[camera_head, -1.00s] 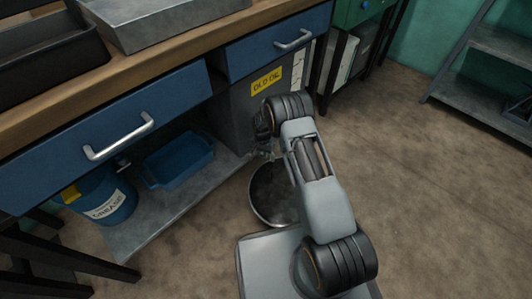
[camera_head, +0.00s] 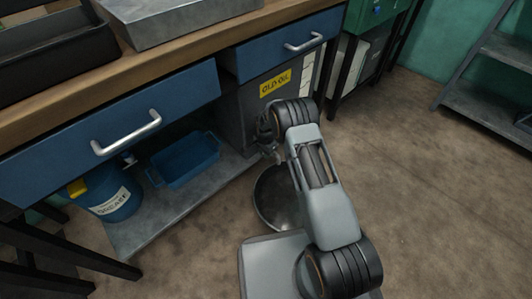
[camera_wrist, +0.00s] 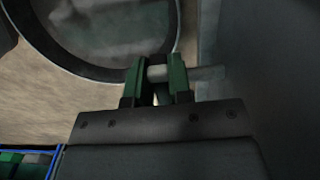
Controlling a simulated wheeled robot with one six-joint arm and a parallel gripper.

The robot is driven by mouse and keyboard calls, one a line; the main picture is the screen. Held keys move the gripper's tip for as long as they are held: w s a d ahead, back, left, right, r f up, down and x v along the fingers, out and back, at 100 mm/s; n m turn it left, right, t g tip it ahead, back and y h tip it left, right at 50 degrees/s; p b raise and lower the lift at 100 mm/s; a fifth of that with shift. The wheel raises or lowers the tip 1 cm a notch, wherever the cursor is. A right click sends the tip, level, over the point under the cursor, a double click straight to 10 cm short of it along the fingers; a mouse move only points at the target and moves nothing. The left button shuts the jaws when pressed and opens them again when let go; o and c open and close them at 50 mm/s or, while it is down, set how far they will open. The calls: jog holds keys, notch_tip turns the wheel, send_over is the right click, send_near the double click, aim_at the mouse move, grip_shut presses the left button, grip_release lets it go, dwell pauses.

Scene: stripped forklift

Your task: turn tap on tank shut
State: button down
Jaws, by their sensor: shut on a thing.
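The grey tank (camera_head: 243,108) with a yellow "OLD OIL" label stands under the bench, behind my arm in the head view. In the wrist view its dark wall (camera_wrist: 265,75) fills the right side. My gripper (camera_wrist: 157,72) has green fingers shut on a pale piece of the tap (camera_wrist: 157,74). A pale stem runs from there right towards the tank wall. In the head view my gripper (camera_head: 272,152) is low at the tank's front, mostly hidden by my wrist. The tap's angle cannot be told.
A round dark pan (camera_head: 275,198) lies on the floor below the gripper. A blue tray (camera_head: 185,162) and a blue grease bucket (camera_head: 115,200) sit on the low shelf (camera_head: 165,215). Blue drawers (camera_head: 110,135) hang above. The floor to the right is clear.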

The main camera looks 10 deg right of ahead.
jog(key=shift+w+r, duration=0.1)
jog(key=shift+w, duration=0.1)
jog(key=c, duration=1)
grip_release()
jog(key=shift+s, duration=0.1)
jog(key=shift+c, duration=0.2)
notch_tip(320, 180, up, 14)
jog(key=p, duration=0.5)
jog(key=shift+f, duration=0.2)
